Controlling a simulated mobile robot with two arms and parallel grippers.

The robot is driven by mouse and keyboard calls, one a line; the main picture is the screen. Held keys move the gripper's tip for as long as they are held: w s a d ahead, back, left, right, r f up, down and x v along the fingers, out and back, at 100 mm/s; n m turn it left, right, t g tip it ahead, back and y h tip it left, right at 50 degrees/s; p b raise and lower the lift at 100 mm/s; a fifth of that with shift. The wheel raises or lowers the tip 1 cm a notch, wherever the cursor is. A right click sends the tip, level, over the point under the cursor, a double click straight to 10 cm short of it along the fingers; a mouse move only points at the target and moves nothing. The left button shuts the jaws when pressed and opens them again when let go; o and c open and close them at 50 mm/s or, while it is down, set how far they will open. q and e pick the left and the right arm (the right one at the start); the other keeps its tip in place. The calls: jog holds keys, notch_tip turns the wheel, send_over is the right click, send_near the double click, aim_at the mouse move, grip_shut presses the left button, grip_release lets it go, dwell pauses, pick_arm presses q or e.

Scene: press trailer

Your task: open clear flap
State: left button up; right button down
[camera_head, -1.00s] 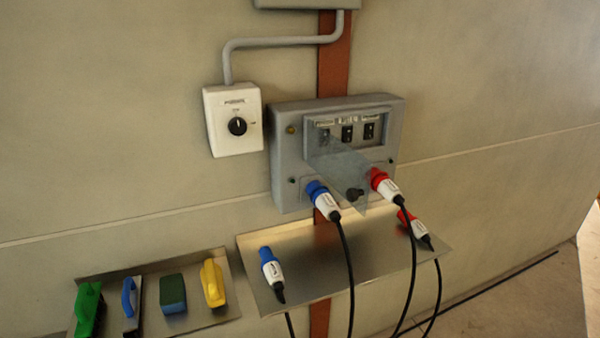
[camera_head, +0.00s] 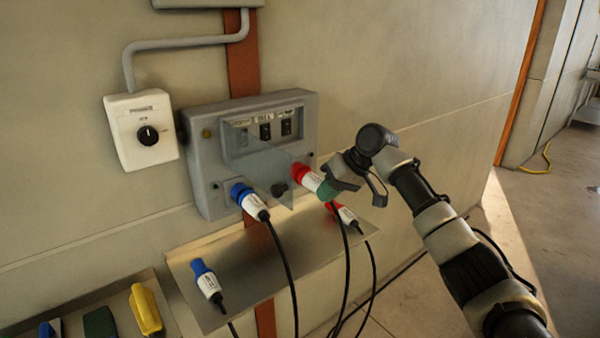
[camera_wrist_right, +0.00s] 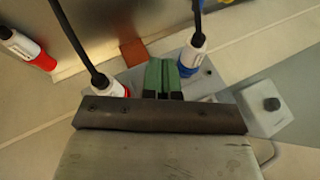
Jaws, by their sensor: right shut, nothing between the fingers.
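The clear flap (camera_head: 262,172) is a see-through panel on the front of the grey socket box (camera_head: 208,165). It juts outward, tilted, below the row of black switches (camera_head: 265,131). My right gripper (camera_head: 329,191) is to the right of the flap, close to the red plug (camera_head: 306,176); I cannot tell whether it touches it. Its green fingers, also in the right wrist view (camera_wrist_right: 161,78), are shut and empty. The flap is hard to make out in the wrist view. My left gripper is not in view.
A blue plug (camera_head: 243,196) sits in the box left of the flap. Black cables (camera_head: 291,265) hang below. A metal shelf (camera_head: 245,285) under the box holds a spare blue plug (camera_head: 205,278) and a red plug (camera_head: 345,213). A white switch box (camera_head: 140,130) is left.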

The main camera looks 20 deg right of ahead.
jog(key=s+r+n, duration=0.1)
jog(key=s+r, duration=0.2)
jog(key=r, duration=0.3)
jog(key=s+r+n+g, duration=0.1)
jog(key=s+r, duration=0.1)
jog(key=r, duration=0.4)
jog(key=s+r+n, duration=0.1)
jog(key=s+r, duration=0.2)
jog(key=r, duration=0.3)
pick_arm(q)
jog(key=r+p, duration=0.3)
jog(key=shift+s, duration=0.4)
pick_arm(e)
jog(key=a+f, duration=0.7)
jog(key=a, duration=0.2)
jog(key=shift+n, duration=0.3)
jog(key=shift+s, duration=0.1)
pick_arm(q)
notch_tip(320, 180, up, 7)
jog(key=p, duration=0.7)
pick_arm(e)
jog(key=s+a+m+t, duration=0.1)
jog(key=s+a+m, duration=0.2)
jog(key=a, duration=0.7)
jog(key=shift+m+t+h, duration=0.3)
jog(key=shift+t, duration=0.1)
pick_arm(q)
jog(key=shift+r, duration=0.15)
pick_arm(e)
jog(key=shift+d, duration=0.15)
